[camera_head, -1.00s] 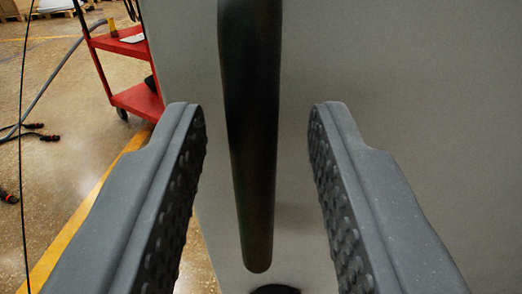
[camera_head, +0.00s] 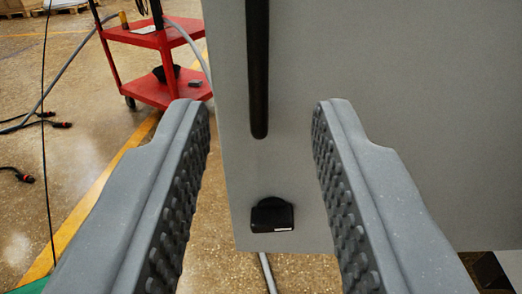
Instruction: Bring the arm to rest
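My gripper (camera_head: 262,112) is open, with one grey finger with a studded inner face on each side of the picture. Nothing is held between the fingers. A black vertical bar handle (camera_head: 257,70) on a grey panel (camera_head: 400,60) shows beyond and between the fingertips, apart from them. A small black block (camera_head: 271,216) sits on the panel below the handle's lower end. The rest of my arm is not in view.
A red two-shelf cart (camera_head: 155,38) stands on the floor at upper left, with a black bowl on its lower shelf. Cables with connectors (camera_head: 18,174) lie on the floor at left. A yellow line (camera_head: 90,204) crosses the floor. Open floor shows at left.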

